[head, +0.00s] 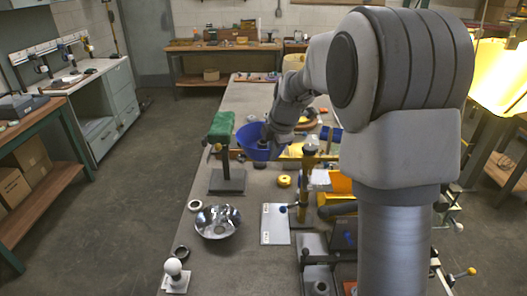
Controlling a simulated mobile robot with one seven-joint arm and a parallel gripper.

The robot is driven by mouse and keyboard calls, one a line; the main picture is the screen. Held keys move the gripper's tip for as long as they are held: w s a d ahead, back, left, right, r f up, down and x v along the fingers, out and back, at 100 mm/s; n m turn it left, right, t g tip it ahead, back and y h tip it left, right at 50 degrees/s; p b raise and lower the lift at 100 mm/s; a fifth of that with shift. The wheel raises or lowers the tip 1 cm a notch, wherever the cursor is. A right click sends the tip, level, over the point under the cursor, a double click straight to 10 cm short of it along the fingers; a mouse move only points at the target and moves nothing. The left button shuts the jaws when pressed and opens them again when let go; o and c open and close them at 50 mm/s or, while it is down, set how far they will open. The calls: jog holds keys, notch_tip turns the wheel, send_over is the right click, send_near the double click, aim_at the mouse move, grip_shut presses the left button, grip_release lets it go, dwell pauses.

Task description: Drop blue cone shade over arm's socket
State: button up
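The blue cone shade (254,146) is in the middle of the head view, wide rim up and narrow end down. My gripper (266,143) reaches down from the upper right to the shade's right side. It appears shut on the shade's wall, though the fingertips are small and partly hidden. Small knobs show near the post's top. I cannot clearly make out the arm's socket, and the shade may hide part of it.
A shiny metal bowl-like shade (217,222) lies nearer on the bench, beside a white ring (195,205). A white bulb (173,268) stands at the front left. Bare bench lies around the dark base.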

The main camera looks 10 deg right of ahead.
jog(key=o, duration=0.3)
jog(key=shift+o, duration=0.2)
jog(key=b+v, duration=0.1)
jog(key=v, duration=1.6)
jog(key=s+a+f+m, duration=0.1)
jog(key=s+f+m, duration=0.3)
jog(key=s+m, duration=0.6)
jog(key=s+a+f+m+h, duration=0.1)
jog(key=s+f+m, duration=0.3)
jog(key=s+m, duration=0.6)
jog(key=s, duration=0.6)
jog(key=shift+s+a+f+t, duration=0.2)
jog(key=shift+f+t, duration=0.1)
